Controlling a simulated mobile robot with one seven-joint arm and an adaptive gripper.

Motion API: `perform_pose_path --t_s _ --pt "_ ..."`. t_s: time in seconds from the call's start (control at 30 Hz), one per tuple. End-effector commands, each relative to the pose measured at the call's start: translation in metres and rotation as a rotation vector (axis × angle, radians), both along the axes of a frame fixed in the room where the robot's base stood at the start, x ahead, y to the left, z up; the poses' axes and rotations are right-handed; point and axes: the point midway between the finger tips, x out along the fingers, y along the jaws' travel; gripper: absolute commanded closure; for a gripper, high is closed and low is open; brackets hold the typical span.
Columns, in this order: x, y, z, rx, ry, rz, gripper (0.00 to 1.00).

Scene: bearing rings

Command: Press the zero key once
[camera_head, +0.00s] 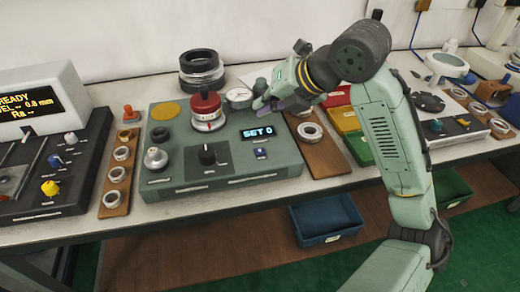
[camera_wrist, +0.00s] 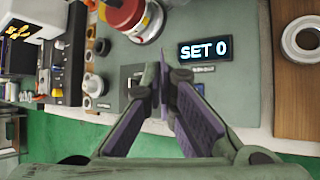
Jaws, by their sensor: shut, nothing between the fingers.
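The green gauge box (camera_head: 180,165) stands on the bench. Its display (camera_head: 257,131) reads SET 0, and so does the display (camera_wrist: 204,48) in the wrist view. A small blue key (camera_head: 262,153) sits on the box below the display; I take it for the zero key.
A wooden strip with rings (camera_head: 116,173) lies left; another ring board (camera_head: 318,155) lies right. Coloured bins (camera_head: 357,147) stand beyond it.

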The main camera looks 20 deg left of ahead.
Motion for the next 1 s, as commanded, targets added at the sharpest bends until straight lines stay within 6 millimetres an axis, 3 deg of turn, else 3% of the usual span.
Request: perform_pose_path --t_s 0.27,0.7,1.0 --pt "0.0 0.0 -0.017 0.002 0.001 -0.001 1.0" --pt "0.0 0.001 -0.079 0.003 0.001 0.0 1.0" --pt "0.0 0.001 -0.088 0.002 -0.001 -0.001 1.0"
